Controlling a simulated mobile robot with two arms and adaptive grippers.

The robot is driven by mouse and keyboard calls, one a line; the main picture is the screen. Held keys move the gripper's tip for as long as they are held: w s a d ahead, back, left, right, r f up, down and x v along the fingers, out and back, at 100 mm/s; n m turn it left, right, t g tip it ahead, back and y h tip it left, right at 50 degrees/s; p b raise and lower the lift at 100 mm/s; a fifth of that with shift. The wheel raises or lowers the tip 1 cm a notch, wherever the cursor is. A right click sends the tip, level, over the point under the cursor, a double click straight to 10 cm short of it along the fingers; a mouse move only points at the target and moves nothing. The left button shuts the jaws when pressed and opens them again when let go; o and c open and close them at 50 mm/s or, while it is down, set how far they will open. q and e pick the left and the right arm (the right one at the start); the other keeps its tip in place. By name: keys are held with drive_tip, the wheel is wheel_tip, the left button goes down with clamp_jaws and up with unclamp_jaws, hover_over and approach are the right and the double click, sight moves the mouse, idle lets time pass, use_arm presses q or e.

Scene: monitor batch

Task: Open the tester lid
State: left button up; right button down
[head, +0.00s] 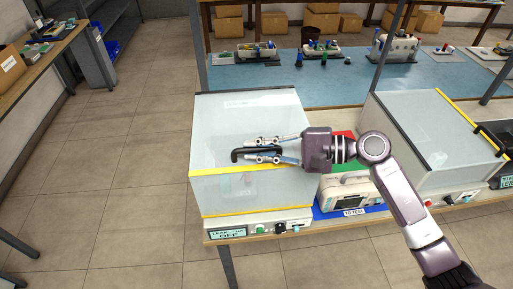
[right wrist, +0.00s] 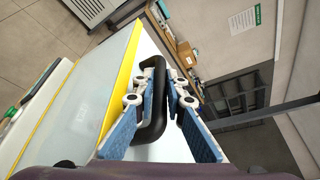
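The left tester is a pale box with a translucent lid (head: 245,115) edged in yellow, and it looks closed. Its black handle (head: 238,155) lies across the lid near the front edge. My right gripper (head: 250,149) comes in from the right, with one finger on each side of the handle. In the right wrist view the black handle (right wrist: 158,118) runs between the blue finger pads of the gripper (right wrist: 163,72). The fingers stand apart, and no firm grip on the handle shows. My left gripper is not in view.
The tester's front panel has an "OFF" display (head: 228,233). A grey device (head: 350,192) stands on a blue "TO TEST" mat (head: 322,212) just right. A second lidded box (head: 425,125) is further right.

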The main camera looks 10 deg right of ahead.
drive_tip(key=shift+r, duration=0.1)
idle(0.3)
drive_tip(key=shift+w+r+b, duration=0.1)
drive_tip(key=shift+r+b, duration=0.3)
drive_tip(key=shift+r, duration=0.2)
drive_tip(key=w+r+m+g+h+p, duration=0.1)
drive_tip(key=w+r+m, duration=0.4)
drive_tip(key=r, duration=1.1)
drive_tip(key=shift+w+g+p, duration=0.85)
drive_tip(key=shift+w+g, duration=0.15)
drive_tip(key=shift+w, duration=0.4)
drive_tip(key=shift+r, duration=0.1)
drive_tip(key=c, duration=2.2)
unclamp_jaws()
drive_tip(key=shift+c, duration=0.2)
